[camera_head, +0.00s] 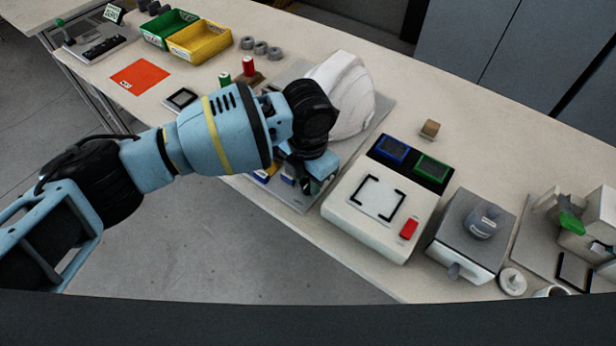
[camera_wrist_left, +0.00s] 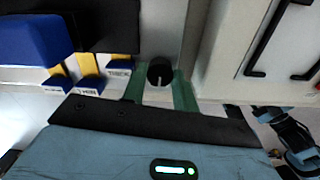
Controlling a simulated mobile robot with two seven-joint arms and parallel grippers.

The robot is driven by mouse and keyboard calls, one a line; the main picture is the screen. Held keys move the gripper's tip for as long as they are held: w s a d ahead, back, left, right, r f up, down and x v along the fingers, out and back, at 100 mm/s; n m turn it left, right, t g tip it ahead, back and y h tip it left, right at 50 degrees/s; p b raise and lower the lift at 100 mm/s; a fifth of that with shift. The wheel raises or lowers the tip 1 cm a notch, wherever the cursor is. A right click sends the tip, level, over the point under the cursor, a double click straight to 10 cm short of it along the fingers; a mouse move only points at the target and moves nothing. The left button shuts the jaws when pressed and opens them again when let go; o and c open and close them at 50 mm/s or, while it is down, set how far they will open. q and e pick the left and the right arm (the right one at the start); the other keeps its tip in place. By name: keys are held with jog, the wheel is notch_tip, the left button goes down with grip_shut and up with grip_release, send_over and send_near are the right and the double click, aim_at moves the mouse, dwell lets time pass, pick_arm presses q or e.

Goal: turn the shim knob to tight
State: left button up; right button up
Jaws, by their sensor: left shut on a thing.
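The black shim knob (camera_wrist_left: 160,70) shows in the left wrist view, with a pale pointer line aimed toward the bottom of the picture. The green fingers of my left gripper (camera_wrist_left: 160,85) stand on both sides of it, and the gripper is shut on it. In the head view my left gripper (camera_head: 312,184) reaches down at the front edge of the grey plate by the white helmet shell (camera_head: 342,95), and the knob is hidden there. I cannot read a tight mark.
Blue blocks on yellow posts (camera_wrist_left: 90,64) with small labels are close left of the gripper. A white box (camera_head: 378,205) with a red button stands close right. A grey box (camera_head: 468,240) lies beyond it. Green (camera_head: 168,28) and yellow bins (camera_head: 200,42) are at the back left.

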dwell(0.4)
pick_arm(q)
jog(key=o, duration=0.9)
jog(key=shift+o, duration=0.4)
pick_arm(e)
jog(key=shift+w+r, duration=0.1)
jog(key=shift+w, duration=0.15)
pick_arm(q)
jog(key=shift+a, duration=0.1)
jog(key=shift+r, duration=0.15)
pick_arm(e)
jog(key=shift+w, duration=0.1)
